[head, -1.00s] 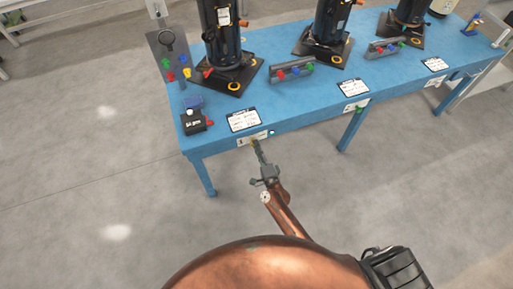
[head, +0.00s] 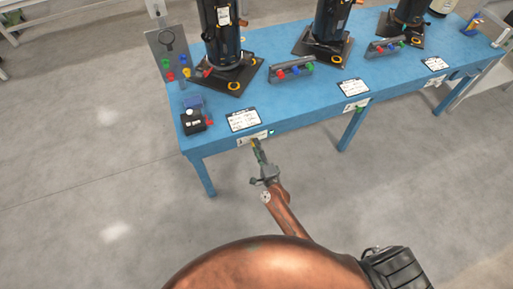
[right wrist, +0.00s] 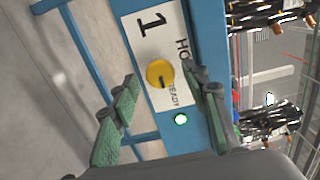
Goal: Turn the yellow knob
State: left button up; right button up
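The yellow knob (right wrist: 160,73) is a round dial with a dark slot, on a white label plate (right wrist: 150,30) marked 1, HO… and READY on the table's front edge. In the right wrist view my right gripper (right wrist: 160,78) is open, with one green-padded finger on each side of the knob and gaps between pads and knob. How deep the fingertips reach is hard to tell. In the head view the right gripper (head: 257,149) points at the same plate (head: 252,138), and its fingers largely hide the knob. My left gripper is not in view.
The floor in front is clear.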

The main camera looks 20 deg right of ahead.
jog(key=s, duration=1.2)
jog(key=shift+d, duration=0.2)
